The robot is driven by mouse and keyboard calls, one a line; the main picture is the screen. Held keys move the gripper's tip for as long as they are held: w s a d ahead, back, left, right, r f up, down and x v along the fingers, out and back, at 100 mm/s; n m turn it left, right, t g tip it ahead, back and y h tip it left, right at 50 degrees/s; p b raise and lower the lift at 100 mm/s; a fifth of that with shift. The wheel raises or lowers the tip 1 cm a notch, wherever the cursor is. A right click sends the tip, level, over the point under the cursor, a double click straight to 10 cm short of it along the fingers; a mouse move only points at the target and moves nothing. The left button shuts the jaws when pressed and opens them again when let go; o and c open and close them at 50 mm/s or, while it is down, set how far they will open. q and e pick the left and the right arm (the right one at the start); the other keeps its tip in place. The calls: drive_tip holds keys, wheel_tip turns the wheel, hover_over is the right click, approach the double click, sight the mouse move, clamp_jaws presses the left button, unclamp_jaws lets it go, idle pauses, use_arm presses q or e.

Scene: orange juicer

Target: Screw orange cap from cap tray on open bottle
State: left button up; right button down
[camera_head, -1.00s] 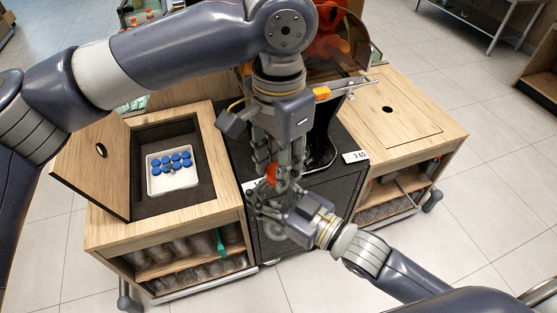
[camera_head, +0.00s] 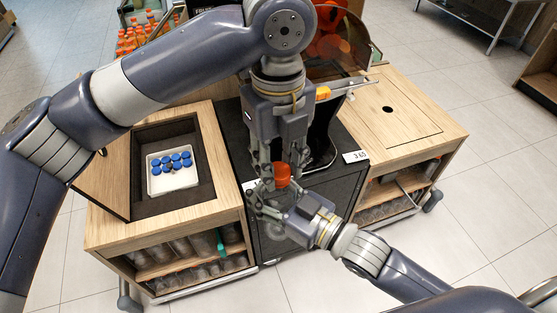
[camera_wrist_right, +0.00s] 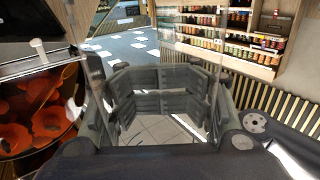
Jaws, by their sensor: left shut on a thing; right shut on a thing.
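An orange cap (camera_head: 283,169) is between the fingertips of my left gripper (camera_head: 280,168), which is shut on it and points down, close above my right gripper. My right gripper (camera_head: 268,200) is shut on a clear bottle, which is hardly distinguishable in the head view. In the right wrist view, faint see-through edges of the bottle (camera_wrist_right: 98,75) stand between the gripper's fingers (camera_wrist_right: 158,100). I cannot tell whether the cap touches the bottle's mouth. The white cap tray (camera_head: 173,182) sits in the open recess at left and holds several blue caps (camera_head: 170,162).
A juicer with an orange see-through cover (camera_head: 345,38) stands behind my left gripper. A wooden counter (camera_head: 400,115) lies to the right, with a price sign (camera_head: 355,156) near it. An open wooden lid (camera_head: 103,175) leans beside the recess. Filled bottles (camera_head: 135,38) stand at the back left.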

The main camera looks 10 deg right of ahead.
use_arm(q)
drive_tip(key=m, duration=0.3)
drive_tip(key=shift+m, duration=0.3)
drive_tip(key=m, duration=0.5)
drive_tip(key=shift+w, duration=0.1)
drive_tip(key=m, duration=1)
drive_tip(key=o, duration=0.6)
